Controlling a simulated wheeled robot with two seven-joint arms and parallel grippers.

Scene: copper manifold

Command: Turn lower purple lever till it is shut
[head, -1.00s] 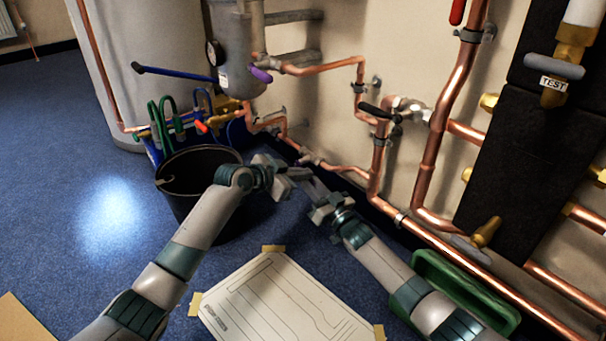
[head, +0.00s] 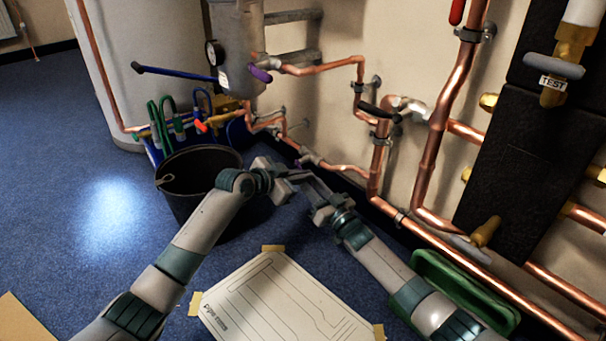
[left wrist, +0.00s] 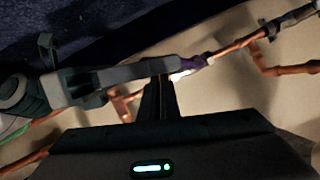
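The lower purple lever (head: 299,162) is on the low copper pipe by the wall, small and partly hidden behind my grippers in the head view. The purple lever also shows in the left wrist view (left wrist: 190,63). My left gripper (head: 294,176) is just in front of it. In the left wrist view its dark fingers (left wrist: 160,96) stand close together with nothing seen between them. My right gripper (head: 307,181) is beside the left one. Its long grey finger reaches to the purple lever in the left wrist view; whether they touch is unclear.
A black bucket (head: 198,205) stands left of my left gripper. Copper pipes (head: 440,130) run along the wall at right. A green tray (head: 465,290) and a taped paper sheet (head: 285,300) lie on the floor.

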